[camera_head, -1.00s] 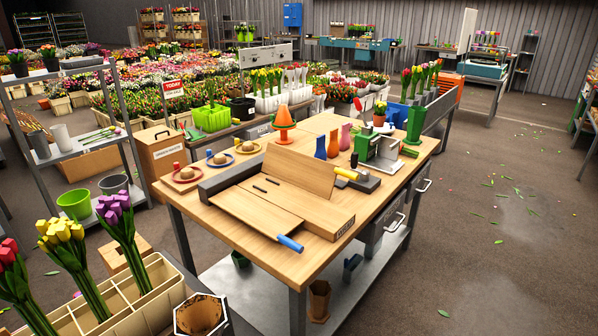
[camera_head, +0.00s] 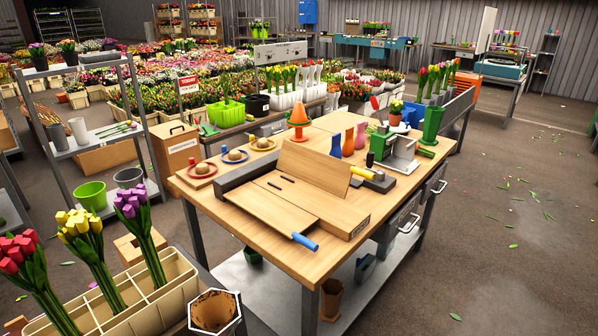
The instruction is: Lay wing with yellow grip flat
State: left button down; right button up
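A wooden folding board (camera_head: 345,222) lies on the workbench, with a dark grey bar (camera_head: 248,174) along its back left side. Its wing with the yellow grip (camera_head: 312,171) stands tilted up, its broad wooden face turned toward me. The yellow grip (camera_head: 361,172) sticks out at that wing's right end, by a dark grey block (camera_head: 378,183). The other wing (camera_head: 270,204) lies down low, with its blue grip (camera_head: 305,242) at the front edge. Neither of my grippers is in view.
The workbench (camera_head: 240,220) also holds an orange cone (camera_head: 298,118), plates with round items (camera_head: 235,155), small vases (camera_head: 348,142) and a green-and-grey device (camera_head: 395,148). A divided tulip crate (camera_head: 160,300) stands at the front left. Open floor lies to the right.

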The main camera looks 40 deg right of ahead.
aim_at(331, 174)
jog(key=l+u, duration=0.3)
jog(key=l, duration=0.15)
jog(key=l+u, duration=0.3)
jog(key=k+l+u, duration=0.1)
jog(key=l+u, duration=0.15)
jog(key=l, duration=0.3)
jog(key=k+l+u, duration=0.1)
jog(key=l+u, duration=0.2)
jog(key=k+l+u, duration=0.15)
jog(key=l+u, duration=0.15)
jog(key=l, duration=0.2)
